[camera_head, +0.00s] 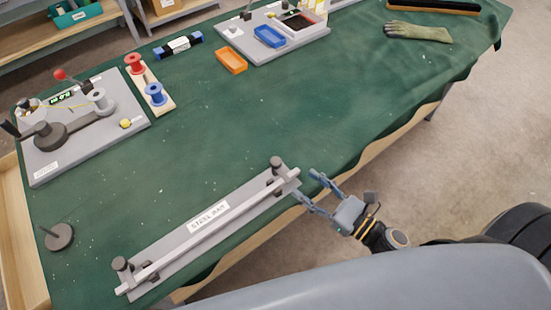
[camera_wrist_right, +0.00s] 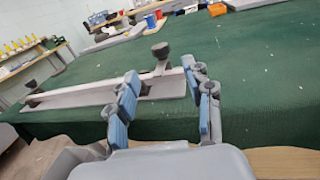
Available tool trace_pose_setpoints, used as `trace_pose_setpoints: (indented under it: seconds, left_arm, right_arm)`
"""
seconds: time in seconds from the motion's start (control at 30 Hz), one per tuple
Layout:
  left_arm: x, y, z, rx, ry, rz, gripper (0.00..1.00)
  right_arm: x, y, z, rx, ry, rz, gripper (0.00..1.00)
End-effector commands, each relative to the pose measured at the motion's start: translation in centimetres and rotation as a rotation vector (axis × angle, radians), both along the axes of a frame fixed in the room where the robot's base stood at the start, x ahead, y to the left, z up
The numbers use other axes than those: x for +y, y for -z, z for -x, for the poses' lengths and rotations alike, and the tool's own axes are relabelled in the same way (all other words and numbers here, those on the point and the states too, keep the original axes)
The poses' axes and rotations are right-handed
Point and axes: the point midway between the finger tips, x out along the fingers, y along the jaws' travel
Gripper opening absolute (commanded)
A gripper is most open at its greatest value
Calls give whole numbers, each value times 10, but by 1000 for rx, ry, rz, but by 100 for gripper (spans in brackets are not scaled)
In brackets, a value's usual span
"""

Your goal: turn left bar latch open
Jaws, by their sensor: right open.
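A long grey bar holder labelled "STEEL BAR" (camera_head: 233,207) lies on the green-covered table near its front edge, with a pale bar (camera_head: 215,235) along it. A dark knobbed latch (camera_head: 121,265) is at its left end and another (camera_head: 276,165) at its right end. In the right wrist view, one dark latch (camera_wrist_right: 160,50) is near and the other (camera_wrist_right: 29,84) far. My right gripper (camera_head: 307,185) is open and empty, just beyond the bar's right end. In the wrist view its blue-padded fingers (camera_wrist_right: 160,78) stand apart, on the near side of the holder. My left gripper does not show.
A grey board with a dark lever (camera_head: 55,135) and spools on a wooden strip (camera_head: 150,90) stand at the left back. An orange tray (camera_head: 231,61) and a round dark weight (camera_head: 59,236) also lie on the table. The middle cloth (camera_head: 330,105) is clear.

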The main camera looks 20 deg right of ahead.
Motion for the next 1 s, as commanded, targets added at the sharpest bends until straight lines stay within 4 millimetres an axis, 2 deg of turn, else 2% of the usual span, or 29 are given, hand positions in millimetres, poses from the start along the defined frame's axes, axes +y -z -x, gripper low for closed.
trace_pose_setpoints:
  seconds: [0.03, 0.3, 0.5, 0.7, 0.93, 0.97, 1.0]
  left_arm:
    - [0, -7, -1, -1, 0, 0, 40]
    - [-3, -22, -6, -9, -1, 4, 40]
    - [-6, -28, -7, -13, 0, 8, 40]
    - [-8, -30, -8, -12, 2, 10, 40]
    - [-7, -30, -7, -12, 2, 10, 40]
    - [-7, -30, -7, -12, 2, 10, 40]
    - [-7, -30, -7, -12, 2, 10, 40]
  right_arm:
    - [6, -4, -11, -3, -1, -1, 51]
    - [36, -3, -60, -2, 1, 1, 51]
    - [51, -1, -84, 0, 1, 4, 51]
    - [56, 0, -93, 0, 1, 5, 51]
    - [57, 1, -94, 0, 1, 5, 51]
    - [57, 1, -94, 0, 1, 5, 49]
    - [57, 1, -93, 0, 1, 5, 41]
